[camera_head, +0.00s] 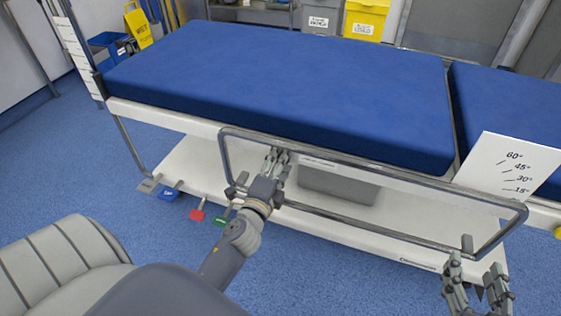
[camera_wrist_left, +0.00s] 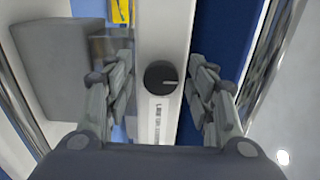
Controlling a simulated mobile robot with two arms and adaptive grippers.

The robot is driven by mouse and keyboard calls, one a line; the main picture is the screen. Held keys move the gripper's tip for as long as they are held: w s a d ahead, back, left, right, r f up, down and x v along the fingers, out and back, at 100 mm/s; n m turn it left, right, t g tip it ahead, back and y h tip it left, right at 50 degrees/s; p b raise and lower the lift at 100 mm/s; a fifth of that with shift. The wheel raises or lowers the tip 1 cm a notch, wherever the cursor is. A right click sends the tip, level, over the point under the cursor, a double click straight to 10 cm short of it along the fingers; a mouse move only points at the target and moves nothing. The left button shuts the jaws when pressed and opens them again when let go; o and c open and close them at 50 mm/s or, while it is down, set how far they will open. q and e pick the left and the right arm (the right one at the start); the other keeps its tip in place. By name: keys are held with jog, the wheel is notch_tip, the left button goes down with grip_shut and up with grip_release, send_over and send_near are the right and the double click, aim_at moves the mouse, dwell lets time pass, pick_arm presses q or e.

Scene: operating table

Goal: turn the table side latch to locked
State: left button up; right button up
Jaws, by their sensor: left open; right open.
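The side latch is a dark round knob (camera_wrist_left: 161,77) on the table's white side rail (camera_wrist_left: 162,30), with a short pale line on it pointing to the right in the left wrist view. A printed label (camera_wrist_left: 158,122) runs along the rail beside it, too small to read surely. My left gripper (camera_wrist_left: 162,62) is open, with one finger on each side of the knob and gaps showing on both sides. In the head view my left gripper (camera_head: 278,153) is at the rail and hides the knob. My right gripper (camera_head: 477,283) is open and empty at the lower right.
A metal side frame (camera_head: 365,158) hangs along the table below the blue mattress (camera_head: 290,85). A white angle card (camera_head: 507,165) stands at the right. Coloured pedals, one red (camera_head: 197,215), sit low at the left. A grey box (camera_head: 335,185) is under the table.

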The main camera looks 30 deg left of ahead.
pick_arm(q)
jog(key=v, duration=0.7)
jog(key=shift+s, duration=0.3)
jog(key=shift+d, duration=0.1)
